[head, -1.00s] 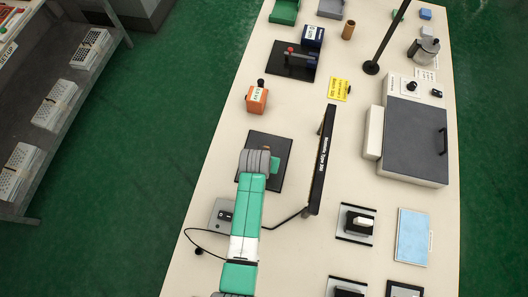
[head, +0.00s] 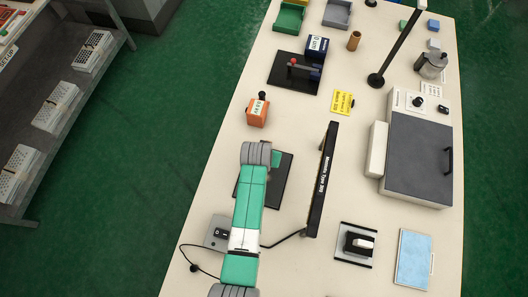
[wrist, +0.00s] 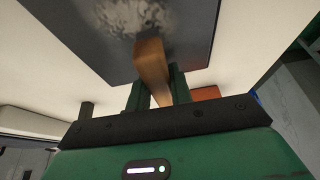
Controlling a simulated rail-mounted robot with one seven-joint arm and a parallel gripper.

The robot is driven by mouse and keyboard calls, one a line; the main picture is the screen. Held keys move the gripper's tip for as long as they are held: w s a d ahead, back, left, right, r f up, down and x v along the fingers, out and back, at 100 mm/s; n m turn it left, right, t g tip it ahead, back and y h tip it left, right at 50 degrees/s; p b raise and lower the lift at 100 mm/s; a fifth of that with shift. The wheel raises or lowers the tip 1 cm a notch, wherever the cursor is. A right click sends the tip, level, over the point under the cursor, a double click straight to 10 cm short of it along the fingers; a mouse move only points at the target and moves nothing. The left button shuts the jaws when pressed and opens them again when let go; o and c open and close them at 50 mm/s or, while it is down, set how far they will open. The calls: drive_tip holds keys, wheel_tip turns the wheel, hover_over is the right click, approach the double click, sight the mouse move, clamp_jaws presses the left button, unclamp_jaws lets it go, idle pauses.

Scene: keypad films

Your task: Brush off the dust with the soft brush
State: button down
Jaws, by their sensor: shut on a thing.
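My gripper (wrist: 157,88) is shut on the brown wooden handle of the soft brush (wrist: 151,68) in the wrist view. The handle reaches away from between the fingers toward a dark plate (wrist: 75,32). A pale, mottled grey patch (wrist: 135,17) shows at the handle's far end, over the plate. I cannot tell whether this patch is dust, bristles or both, or whether the brush touches the plate. In the head view the dark plate (head: 279,190) lies on the table, partly covered by my green and grey arm. The brush is hidden there.
A black upright bar (head: 321,180) stands right of the plate. An orange box (head: 257,112) with a black knob stands beyond it. A cabled switch box (head: 217,232) sits at the near left. A grey-topped machine (head: 418,155) fills the right.

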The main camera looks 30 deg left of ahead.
drive_tip(key=shift+w+r+p, duration=0.1)
drive_tip(key=shift+r+p, duration=0.35)
drive_tip(key=shift+r, duration=0.45)
drive_tip(key=shift+s+r+p, duration=0.25)
drive_tip(key=shift+r+p, duration=0.4)
drive_tip(key=shift+p, duration=0.1)
wheel_tip(320, 180, up, 4)
drive_tip(key=p, duration=0.4)
drive_tip(key=shift+r, duration=0.25)
drive_tip(key=shift+w+d, duration=0.1)
